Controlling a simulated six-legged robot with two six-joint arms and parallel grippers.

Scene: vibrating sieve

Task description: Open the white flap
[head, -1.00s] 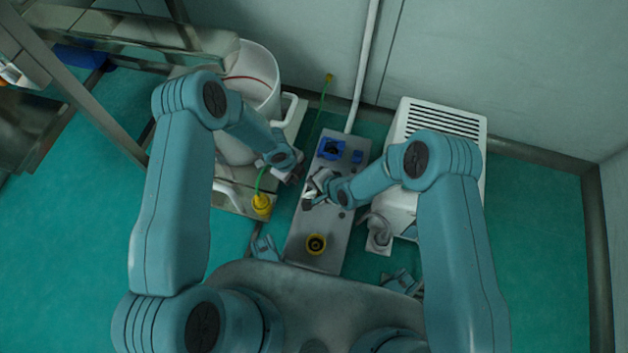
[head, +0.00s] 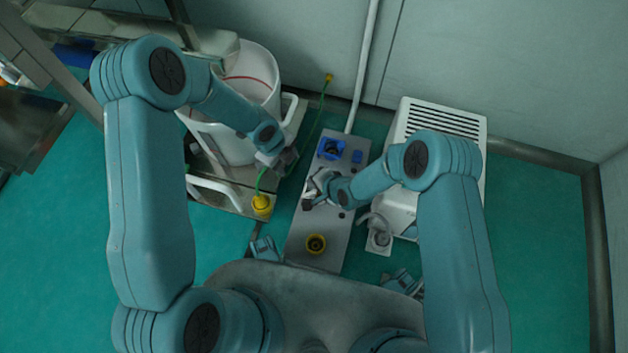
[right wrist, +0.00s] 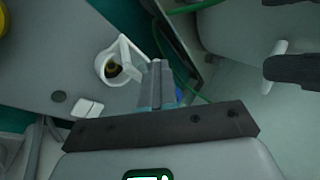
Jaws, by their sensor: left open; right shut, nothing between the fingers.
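The white socket (right wrist: 112,66) on the grey panel shows in the right wrist view with its white flap (right wrist: 134,50) raised and its dark inside exposed. In the head view the socket (head: 307,204) is partly hidden by my right gripper (head: 316,192). In the right wrist view that gripper (right wrist: 156,76) is shut and empty, its fingertips close beside the flap; I cannot tell whether they touch. My left gripper (head: 284,160) is open, left of the panel, near the white bucket.
A yellow plug (head: 262,204) on a green cable lies to the left. A white bucket (head: 255,75) and a vented white unit (head: 440,118) flank the panel.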

